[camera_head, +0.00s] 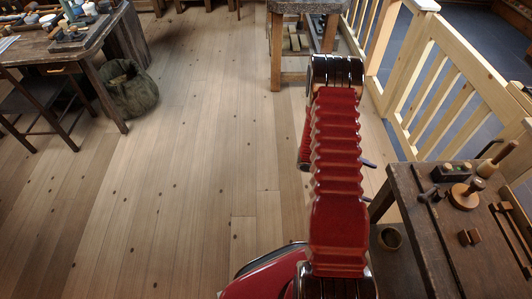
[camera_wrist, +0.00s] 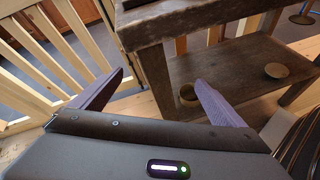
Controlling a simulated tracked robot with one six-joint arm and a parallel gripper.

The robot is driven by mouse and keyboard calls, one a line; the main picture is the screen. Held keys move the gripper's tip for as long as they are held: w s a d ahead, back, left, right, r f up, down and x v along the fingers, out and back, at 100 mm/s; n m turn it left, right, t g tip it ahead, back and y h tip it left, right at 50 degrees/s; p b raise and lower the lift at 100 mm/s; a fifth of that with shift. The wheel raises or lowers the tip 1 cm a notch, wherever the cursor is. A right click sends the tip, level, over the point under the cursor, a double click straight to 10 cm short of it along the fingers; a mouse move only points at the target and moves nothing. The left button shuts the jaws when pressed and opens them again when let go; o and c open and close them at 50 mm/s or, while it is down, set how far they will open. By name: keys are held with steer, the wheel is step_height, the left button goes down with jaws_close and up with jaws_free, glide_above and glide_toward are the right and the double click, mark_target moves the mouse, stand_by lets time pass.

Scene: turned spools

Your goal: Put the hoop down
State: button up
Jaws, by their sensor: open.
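My gripper (camera_wrist: 160,77) shows in the wrist view with its two purple fingers wide apart and nothing between them. It faces the side of a dark wooden workbench and is apart from it. I cannot clearly make out a hoop. A small round brown thing (camera_wrist: 188,95), perhaps a ring or a bowl, is low by the bench's leg, partly behind my right finger. A round, hollow brown thing (camera_head: 390,237) also shows low beside the bench in the head view. My red arm hides part of the floor there, and my fingers are hidden in that view.
The workbench (camera_head: 443,222) at right bears turned wooden pieces and tools. Its lower shelf (camera_wrist: 235,62) holds a brown round piece (camera_wrist: 277,70). A pale wooden railing (camera_head: 440,85) stands behind. A cluttered table (camera_head: 85,45) and a sack (camera_head: 128,88) are at left. The middle floor is clear.

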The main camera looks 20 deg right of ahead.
steer(key=w+a+r+m+t+y, duration=0.2)
steer(key=w+a+r+m, duration=0.1)
steer(key=a+r, duration=0.65)
steer(key=w+a+r+m+t+y, duration=0.1)
steer(key=w+a+r+m+y, duration=0.15)
steer(key=a+r, duration=0.7)
steer(key=s+a+r+t+y, duration=0.2)
steer(key=a+r+t, duration=0.1)
steer(key=a+r, duration=0.4)
steer(key=s+a+r+m+t+y, duration=0.1)
steer(key=s+a+r+t+y, duration=0.1)
steer(key=a+r, duration=0.5)
steer(key=s+a+r+m+t+y, duration=0.1)
steer(key=a+r+t, duration=0.3)
steer(key=a, duration=0.5)
step_height(320, 180, up, 3)
steer(key=shift+s+f+t+y, duration=0.1)
steer(key=shift+s+t+y, duration=0.2)
steer(key=shift+s+y, duration=0.45)
steer(key=shift+w, duration=0.1)
